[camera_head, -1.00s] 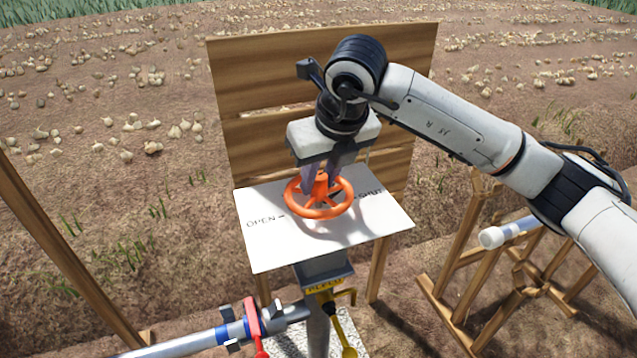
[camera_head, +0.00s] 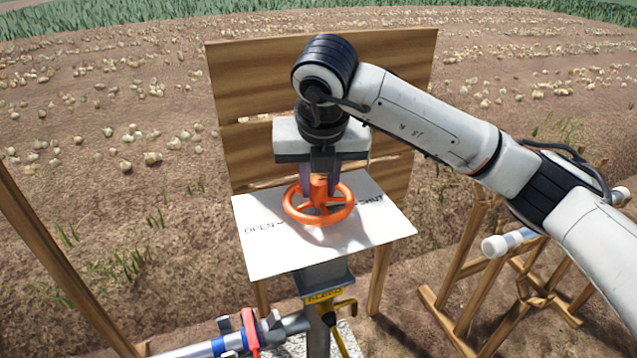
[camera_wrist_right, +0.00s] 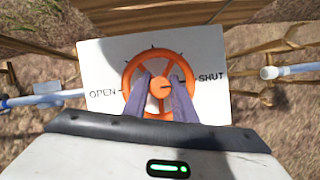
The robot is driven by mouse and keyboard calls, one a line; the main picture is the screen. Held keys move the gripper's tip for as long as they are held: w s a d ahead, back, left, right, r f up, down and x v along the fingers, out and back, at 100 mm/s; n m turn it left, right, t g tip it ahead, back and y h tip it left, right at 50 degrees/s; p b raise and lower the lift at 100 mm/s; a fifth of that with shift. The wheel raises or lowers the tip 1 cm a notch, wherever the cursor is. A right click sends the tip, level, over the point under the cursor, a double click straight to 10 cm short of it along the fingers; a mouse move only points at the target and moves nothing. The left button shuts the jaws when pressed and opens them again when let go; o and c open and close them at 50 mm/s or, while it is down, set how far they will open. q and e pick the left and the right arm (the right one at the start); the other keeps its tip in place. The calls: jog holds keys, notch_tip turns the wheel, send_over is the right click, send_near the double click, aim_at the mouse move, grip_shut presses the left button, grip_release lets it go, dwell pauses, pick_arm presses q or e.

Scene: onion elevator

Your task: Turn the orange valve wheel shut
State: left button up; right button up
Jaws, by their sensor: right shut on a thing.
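The orange valve wheel (camera_head: 318,219) lies flat above a white board (camera_head: 270,250) marked OPEN on the left and SHUT on the right. My right gripper (camera_head: 320,190) points down from above with its fingers at the wheel's raised hub. In the right wrist view the two purple-grey fingers (camera_wrist_right: 163,92) stand on either side of the hub (camera_wrist_right: 162,87), shut on it. A short dark mark on the hub points right, towards SHUT, in that view. My left gripper is not in view.
A wooden slatted panel (camera_head: 250,85) stands right behind the board. Below are a pipe with a red lever (camera_head: 250,330) and a yellow handle (camera_head: 338,308). A wooden stand (camera_head: 470,270) holds a white pipe end (camera_head: 495,246) at right. Onion field lies behind.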

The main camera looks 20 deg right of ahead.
jog(key=o, duration=0.8)
jog(key=shift+c, duration=0.2)
jog(key=shift+r, duration=0.1)
jog(key=v, duration=1)
jog(key=shift+s+p, duration=0.15)
jog(key=shift+p, duration=0.15)
